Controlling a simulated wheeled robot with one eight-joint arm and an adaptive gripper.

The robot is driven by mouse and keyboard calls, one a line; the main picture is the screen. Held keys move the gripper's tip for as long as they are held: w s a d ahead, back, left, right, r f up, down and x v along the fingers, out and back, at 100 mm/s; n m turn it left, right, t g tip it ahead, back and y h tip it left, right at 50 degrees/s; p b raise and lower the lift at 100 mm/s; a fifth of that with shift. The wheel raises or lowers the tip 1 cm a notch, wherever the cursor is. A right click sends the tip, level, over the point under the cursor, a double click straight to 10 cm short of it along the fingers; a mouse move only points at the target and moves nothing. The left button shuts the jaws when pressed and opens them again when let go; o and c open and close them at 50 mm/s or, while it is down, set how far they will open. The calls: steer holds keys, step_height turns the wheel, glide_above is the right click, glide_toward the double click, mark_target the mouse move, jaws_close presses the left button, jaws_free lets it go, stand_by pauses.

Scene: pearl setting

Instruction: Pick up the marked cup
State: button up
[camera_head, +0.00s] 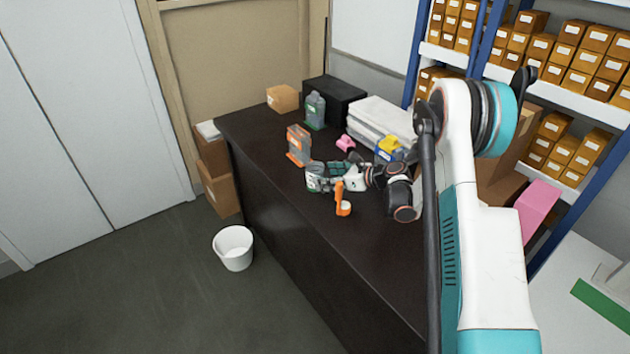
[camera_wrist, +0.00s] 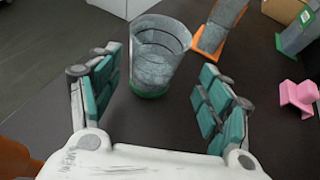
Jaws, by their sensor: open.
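The cup (camera_wrist: 160,48) is a clear grey tumbler with a green band at its base, upright on the dark table. In the wrist view it stands just ahead of and between the two fingers of my gripper (camera_wrist: 158,68). The fingers, with teal pads, are spread wide with visible gaps to the cup on both sides. In the head view my gripper (camera_head: 322,176) is low over the table; the cup is hard to make out there among the fingers.
A white bin (camera_head: 233,250) stands on the floor.

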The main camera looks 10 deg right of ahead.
steer(key=x, duration=0.1)
steer(key=b+x, duration=0.1)
steer(key=x, duration=0.1)
steer(key=b+x, duration=0.1)
steer(key=x, duration=0.1)
steer(key=shift+s+a+f, duration=0.2)
steer(key=shift+s+a, duration=0.05)
steer(key=shift+a, duration=0.1)
steer(key=c, duration=1.2)
